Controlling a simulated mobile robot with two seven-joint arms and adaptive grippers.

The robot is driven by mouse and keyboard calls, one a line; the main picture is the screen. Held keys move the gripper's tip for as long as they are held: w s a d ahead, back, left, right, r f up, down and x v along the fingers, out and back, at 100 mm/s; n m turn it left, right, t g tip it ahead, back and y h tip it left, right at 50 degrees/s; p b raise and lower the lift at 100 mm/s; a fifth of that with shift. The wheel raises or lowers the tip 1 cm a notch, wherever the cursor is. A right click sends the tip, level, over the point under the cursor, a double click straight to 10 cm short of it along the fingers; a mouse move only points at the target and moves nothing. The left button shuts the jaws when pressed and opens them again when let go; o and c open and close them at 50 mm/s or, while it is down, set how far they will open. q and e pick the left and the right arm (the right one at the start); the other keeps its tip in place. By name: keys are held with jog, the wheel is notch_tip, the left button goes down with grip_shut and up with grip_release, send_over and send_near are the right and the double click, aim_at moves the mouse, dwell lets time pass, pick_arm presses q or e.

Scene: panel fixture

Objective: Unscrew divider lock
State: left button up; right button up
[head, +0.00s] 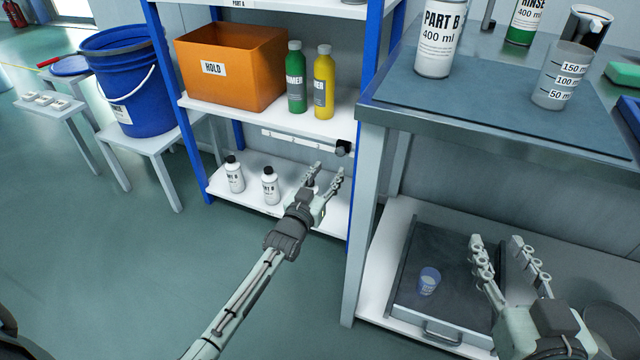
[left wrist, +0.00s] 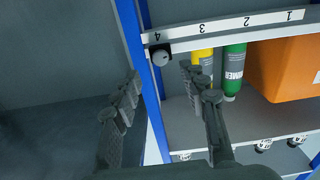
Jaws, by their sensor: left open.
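The divider lock is a dark round knob (head: 343,147) at the right end of a white rail (head: 290,138) under the middle shelf of the blue-and-white rack. In the left wrist view the knob (left wrist: 161,58) shows beside the blue post, below a rail (left wrist: 225,27) numbered 1 to 4. My left gripper (head: 328,170) is open, just below and in front of the knob, with nothing between its fingers. In the left wrist view, the knob appears between and beyond its fingertips (left wrist: 160,73); contact is not visible. My right gripper (head: 497,246) is open and empty over the lower bench shelf.
An orange HOLD bin (head: 232,62), a green bottle (head: 296,80) and a yellow bottle (head: 324,82) stand above the rail. White bottles (head: 270,186) stand on the bottom shelf. The workbench edge (head: 490,128) is right of the rack. A dark tray (head: 455,275) holds a small cup (head: 429,281).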

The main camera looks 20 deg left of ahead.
pick_arm(q)
jog(key=s, duration=0.5)
jog(key=shift+a, duration=0.1)
dwell(0.3)
